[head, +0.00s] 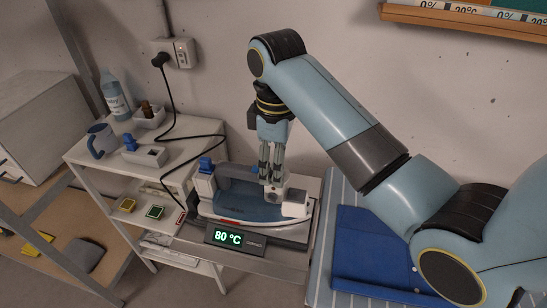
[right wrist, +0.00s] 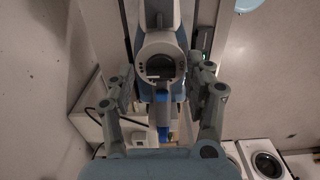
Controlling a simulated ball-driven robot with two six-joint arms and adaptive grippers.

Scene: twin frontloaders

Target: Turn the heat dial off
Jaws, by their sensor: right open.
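A blue and white steam iron (head: 240,205) sits on its station on a small metal table, below my right gripper. The station's display (head: 232,238) reads 80 °C in green. My right gripper (head: 271,180) points down at the right part of the iron, fingers apart. In the right wrist view a round dark-centred part with a pale ring (right wrist: 160,67), which looks like the dial, lies between the open fingers of my right gripper (right wrist: 166,85). I cannot tell whether the fingers touch it. Its pointer mark cannot be read. My left gripper is not in view.
A white shelf (head: 90,158) at left holds a spray bottle (head: 115,97), a mug (head: 101,140) and a power cord running to the wall socket (head: 182,53). A striped board with a folded blue cloth (head: 375,250) lies right of the iron.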

